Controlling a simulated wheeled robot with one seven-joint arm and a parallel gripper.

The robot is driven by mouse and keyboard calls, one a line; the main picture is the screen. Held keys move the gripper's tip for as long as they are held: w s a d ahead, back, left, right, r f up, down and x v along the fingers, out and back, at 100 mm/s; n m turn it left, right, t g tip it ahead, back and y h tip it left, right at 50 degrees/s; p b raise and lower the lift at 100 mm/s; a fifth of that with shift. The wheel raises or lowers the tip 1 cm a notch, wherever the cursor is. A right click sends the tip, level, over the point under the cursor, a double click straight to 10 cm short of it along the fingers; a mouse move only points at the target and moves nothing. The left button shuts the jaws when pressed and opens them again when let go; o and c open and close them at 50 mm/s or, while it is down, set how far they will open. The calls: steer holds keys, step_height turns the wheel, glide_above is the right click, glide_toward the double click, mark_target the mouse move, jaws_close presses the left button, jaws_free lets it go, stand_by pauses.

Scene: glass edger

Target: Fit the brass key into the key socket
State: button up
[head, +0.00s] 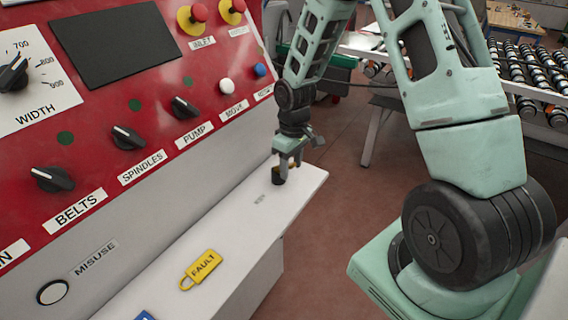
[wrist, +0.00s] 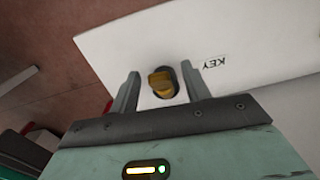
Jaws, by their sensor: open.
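The brass key (wrist: 161,79) shows in the wrist view as a gold piece over the dark oval key socket (wrist: 171,94). The key looks to be at the socket, but I cannot tell how deep it sits. My gripper (wrist: 160,82) is open, with one finger on each side of the key and gaps between. In the head view my gripper (head: 289,158) points down at the far end of the white ledge, by the short black socket (head: 278,176). Only a bit of brass (head: 292,164) shows there, partly hidden by the fingers.
A KEY label (wrist: 215,62) lies on the white ledge (head: 235,220) beside the socket. A yellow FAULT tag (head: 201,268) lies nearer on the ledge. The red control panel (head: 100,95) with knobs and buttons rises on the left. Open floor lies right of the ledge.

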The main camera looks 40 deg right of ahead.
steer(key=shift+f, duration=1.1)
jaws_close()
steer(key=shift+r, duration=0.15)
